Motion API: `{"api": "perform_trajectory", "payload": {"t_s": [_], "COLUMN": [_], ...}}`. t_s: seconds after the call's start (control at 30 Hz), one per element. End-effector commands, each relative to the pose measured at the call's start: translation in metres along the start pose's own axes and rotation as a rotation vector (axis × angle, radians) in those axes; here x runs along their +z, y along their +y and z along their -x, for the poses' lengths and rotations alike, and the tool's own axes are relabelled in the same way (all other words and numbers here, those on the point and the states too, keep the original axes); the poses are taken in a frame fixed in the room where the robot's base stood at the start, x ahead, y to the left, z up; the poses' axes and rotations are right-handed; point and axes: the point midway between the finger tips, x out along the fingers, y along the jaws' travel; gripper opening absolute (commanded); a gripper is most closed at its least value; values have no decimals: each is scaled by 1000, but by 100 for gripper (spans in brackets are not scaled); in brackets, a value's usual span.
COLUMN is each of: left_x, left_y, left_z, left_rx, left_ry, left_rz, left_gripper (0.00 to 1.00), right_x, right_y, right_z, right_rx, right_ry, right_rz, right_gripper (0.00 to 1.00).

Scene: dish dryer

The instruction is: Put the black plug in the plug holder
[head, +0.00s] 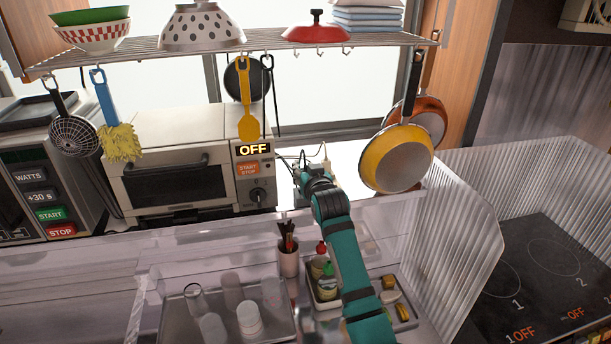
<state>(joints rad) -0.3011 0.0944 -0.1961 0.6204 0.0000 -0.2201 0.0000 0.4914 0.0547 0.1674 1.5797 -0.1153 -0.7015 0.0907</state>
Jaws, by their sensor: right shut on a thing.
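My right gripper (308,180) is at the back of the counter, just right of the toaster oven, with the teal arm reaching up to it from the front. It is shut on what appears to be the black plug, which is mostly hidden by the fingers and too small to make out. A thin dark cable (284,158) runs from the oven side toward the gripper. A small pale block with thin cables, likely the plug holder (326,167), stands right beside and behind the gripper. I cannot tell whether the plug touches it. My left gripper is out of view.
The toaster oven (180,175) showing OFF stands close on the left. A yellow pan (397,159) hangs close on the right. Utensils hang from the shelf (270,42) above. A clear ribbed panel (450,225), glasses and a bottle caddy (325,300) are in front.

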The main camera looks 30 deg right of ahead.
Motion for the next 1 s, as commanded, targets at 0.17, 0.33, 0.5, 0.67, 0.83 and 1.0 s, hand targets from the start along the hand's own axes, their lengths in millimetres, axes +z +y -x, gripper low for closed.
{"api": "perform_trajectory", "payload": {"t_s": [0.17, 0.33, 0.5, 0.67, 0.83, 1.0], "left_x": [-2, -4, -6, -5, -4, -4], "left_y": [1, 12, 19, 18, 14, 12], "left_z": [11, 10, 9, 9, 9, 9], "left_rx": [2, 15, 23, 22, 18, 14], "left_ry": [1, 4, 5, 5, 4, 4], "left_rz": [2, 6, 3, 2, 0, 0], "left_gripper": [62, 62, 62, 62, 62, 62], "right_x": [22, 26, 27, 28, 28, 28], "right_y": [0, 0, 0, 0, 0, 0], "right_z": [-3, -4, -4, -4, -4, -4], "right_rx": [0, 0, 0, 0, 0, 0], "right_ry": [-5, -2, -3, -4, -4, -3], "right_rz": [-1, -1, 0, 0, 0, 0], "right_gripper": [0, 0, 0, 36, 47, 47]}}
